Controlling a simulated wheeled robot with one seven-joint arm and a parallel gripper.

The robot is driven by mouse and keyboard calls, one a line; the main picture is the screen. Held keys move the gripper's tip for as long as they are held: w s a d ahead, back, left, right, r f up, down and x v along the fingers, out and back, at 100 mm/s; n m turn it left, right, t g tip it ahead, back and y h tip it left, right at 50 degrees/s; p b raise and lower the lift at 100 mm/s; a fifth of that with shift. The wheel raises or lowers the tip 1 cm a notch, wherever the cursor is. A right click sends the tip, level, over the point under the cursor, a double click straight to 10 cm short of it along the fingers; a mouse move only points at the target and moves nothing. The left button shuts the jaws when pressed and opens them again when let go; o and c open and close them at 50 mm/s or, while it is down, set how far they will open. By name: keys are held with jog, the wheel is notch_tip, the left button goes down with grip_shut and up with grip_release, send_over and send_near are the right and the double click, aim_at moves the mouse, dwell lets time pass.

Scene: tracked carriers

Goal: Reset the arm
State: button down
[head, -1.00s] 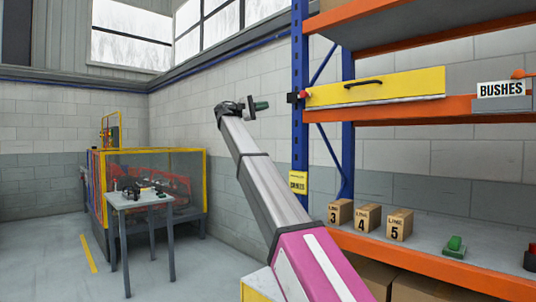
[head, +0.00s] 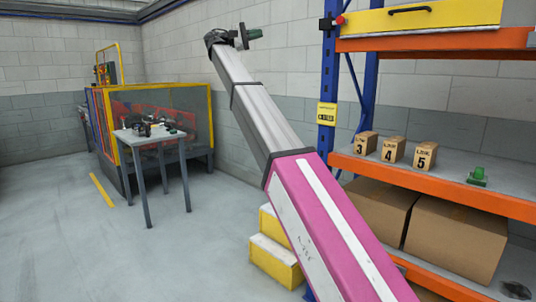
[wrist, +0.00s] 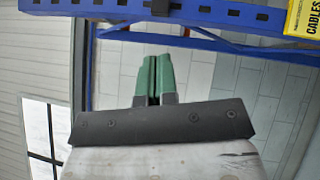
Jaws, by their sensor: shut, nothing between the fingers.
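My arm reaches up and away in the head view, with my gripper (head: 251,35) at its far end in front of the block wall, left of the shelf rack. In the wrist view my gripper (wrist: 152,78) shows two green fingers pressed together with nothing between them. The fingers point toward the wall and the blue rack frame (wrist: 215,42). No object touches the gripper.
The rack (head: 445,187) at right holds boxes marked 3, 4 and 5, a green item (head: 477,177) and large cartons (head: 455,240). A yellow drawer (head: 420,17) is above. A small table (head: 150,137) stands by a yellow-framed enclosure (head: 212,110). Yellow steps (head: 275,262) sit beside my arm. Left floor is clear.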

jog(key=w+d+f+n+t+y, duration=0.1)
jog(key=d+f, duration=0.3)
jog(key=f, duration=0.5)
jog(key=w+d+f+n+t+y, duration=0.1)
jog(key=d+f, duration=0.2)
jog(key=f, duration=0.6)
jog(key=w+d+f+n+t+y, duration=0.15)
jog(key=d+f, duration=0.25)
jog(key=f, duration=0.5)
jog(key=s+d+f+y, duration=0.3)
jog(key=d+f, duration=0.1)
jog(key=f, duration=0.9)
jog(key=s+d+f+y, duration=0.2)
jog(key=d+f, duration=0.2)
jog(key=f, duration=0.9)
jog(key=s+d+f+m+g+y, duration=0.1)
jog(key=s+d+f+y, duration=0.2)
jog(key=s+f, duration=0.6)
jog(key=s+d+f+g+y, duration=0.2)
jog(key=s+f, duration=0.2)
jog(key=f, duration=0.8)
jog(key=s+f+m+g+y, duration=0.1)
jog(key=s+f+m+y, duration=0.4)
jog(key=s+f, duration=0.9)
jog(key=s+y, duration=0.1)
jog(key=s, duration=0.3)
jog(key=shift+s, duration=0.15)
jog(key=shift+d+y, duration=0.1)
jog(key=shift+y, duration=0.15)
